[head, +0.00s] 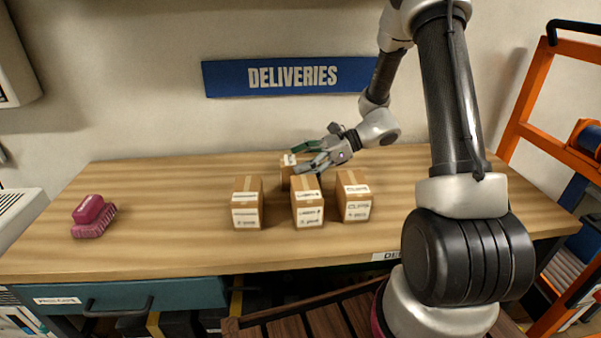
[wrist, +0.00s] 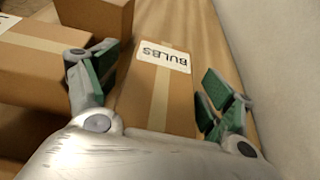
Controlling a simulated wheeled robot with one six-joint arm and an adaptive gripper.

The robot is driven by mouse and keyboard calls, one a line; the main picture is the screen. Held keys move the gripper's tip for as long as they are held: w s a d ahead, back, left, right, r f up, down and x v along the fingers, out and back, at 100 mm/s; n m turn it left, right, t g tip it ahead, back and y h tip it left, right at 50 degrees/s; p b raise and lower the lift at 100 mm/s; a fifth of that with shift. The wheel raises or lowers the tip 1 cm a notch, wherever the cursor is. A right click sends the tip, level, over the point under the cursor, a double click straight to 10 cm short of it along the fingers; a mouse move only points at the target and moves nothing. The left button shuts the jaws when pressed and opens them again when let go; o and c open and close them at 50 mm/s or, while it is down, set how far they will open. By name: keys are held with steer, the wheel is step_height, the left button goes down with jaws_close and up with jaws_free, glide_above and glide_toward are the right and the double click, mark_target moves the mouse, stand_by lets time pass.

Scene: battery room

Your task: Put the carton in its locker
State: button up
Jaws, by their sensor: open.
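A brown carton (head: 286,178) stands at the back of a small group on the wooden bench, partly hidden by the carton in front. In the wrist view, a carton labelled BULBS (wrist: 158,90) lies between my open fingers, with a visible gap on the right side; the left finger is close to its edge. My gripper (head: 304,157) is open just above and beside the back carton in the head view, and its green-padded fingers (wrist: 155,82) also show in the wrist view. No locker can be made out in either view.
Three more cartons stand in front: a left one (head: 247,208), a middle one (head: 307,207) and a right one marked CLIPS (head: 354,200). The bench (head: 160,215) is clear between. An orange rack (head: 530,100) stands at the right.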

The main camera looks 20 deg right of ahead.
steer(key=c, duration=1.1)
steer(key=shift+r, duration=0.1)
steer(key=shift+c, duration=0.8)
